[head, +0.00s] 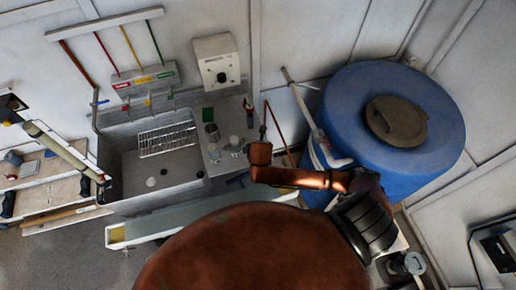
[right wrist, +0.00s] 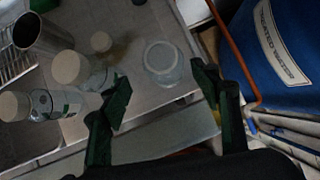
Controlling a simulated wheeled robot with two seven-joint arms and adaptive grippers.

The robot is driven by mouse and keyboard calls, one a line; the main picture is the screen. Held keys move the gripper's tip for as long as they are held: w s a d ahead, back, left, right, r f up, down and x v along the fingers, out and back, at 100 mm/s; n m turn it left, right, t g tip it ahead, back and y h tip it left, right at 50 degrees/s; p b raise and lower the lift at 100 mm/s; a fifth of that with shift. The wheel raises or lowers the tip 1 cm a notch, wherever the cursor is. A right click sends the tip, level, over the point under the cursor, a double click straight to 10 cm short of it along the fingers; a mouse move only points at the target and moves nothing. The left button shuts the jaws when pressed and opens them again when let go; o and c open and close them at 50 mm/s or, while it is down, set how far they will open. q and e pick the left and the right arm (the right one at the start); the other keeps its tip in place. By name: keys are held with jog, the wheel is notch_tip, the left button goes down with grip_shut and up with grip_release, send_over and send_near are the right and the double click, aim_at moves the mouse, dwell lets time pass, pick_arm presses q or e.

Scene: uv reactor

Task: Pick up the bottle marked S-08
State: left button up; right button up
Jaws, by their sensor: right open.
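Several clear bottles with beige caps stand on the grey counter beside the sink. In the right wrist view, one capped bottle (right wrist: 72,68) is left of my left-hand finger, another bottle (right wrist: 14,105) lies farther left with a partly visible label, and a smaller cap (right wrist: 100,42) shows behind. No S-08 marking is readable, so I cannot tell which bottle bears it. A clear round glass vessel (right wrist: 163,62) stands ahead between the fingers, apart from them. My right gripper (right wrist: 163,92) is open and empty, its green fingers spread. My left gripper is not in view.
A metal cup (right wrist: 30,35) stands near the bottles. The sink (head: 150,180) with a wire rack (head: 167,139) is left of the counter. A large blue tank (head: 345,100) and an orange-red rod (right wrist: 236,55) stand close on the right.

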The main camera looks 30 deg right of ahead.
jog(key=x, duration=0.6)
jog(key=shift+s+d+f, duration=0.25)
jog(key=shift+d+f, duration=0.05)
jog(key=shift+f, duration=0.2)
jog(key=shift+c, duration=0.3)
jog(key=c, duration=1.1)
jog(key=shift+c, duration=0.2)
jog(key=shift+r, duration=0.15)
